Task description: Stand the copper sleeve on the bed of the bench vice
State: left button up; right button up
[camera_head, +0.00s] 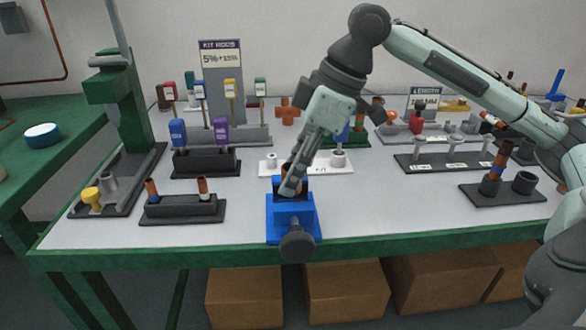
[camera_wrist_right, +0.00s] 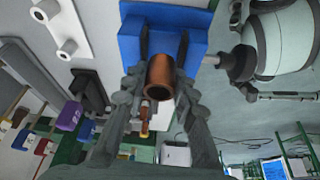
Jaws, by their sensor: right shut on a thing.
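The blue bench vice (camera_head: 293,222) stands at the front edge of the table, its dark round handle end toward me. My right gripper (camera_head: 291,183) reaches down over the vice's jaws from above. In the right wrist view the copper sleeve (camera_wrist_right: 160,78), a short hollow brown tube, sits between the fingers of the right gripper (camera_wrist_right: 160,98), which is shut on it. Its open end faces the wrist camera, and the blue vice (camera_wrist_right: 190,38) is right behind it. In the head view the fingers mostly hide the sleeve. Whether it touches the bed I cannot tell. My left gripper is not in view.
A dark block with two copper-coloured tubes (camera_head: 183,209) is left of the vice. A white plate with fittings (camera_head: 330,165) lies just behind it. A dark base with a banded post (camera_head: 502,190) is at right.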

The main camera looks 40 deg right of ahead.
jog(key=shift+f, duration=0.35)
jog(key=o, duration=1)
jog(key=shift+o, duration=0.2)
jog(key=shift+r, duration=0.1)
jog(key=v, duration=1.2)
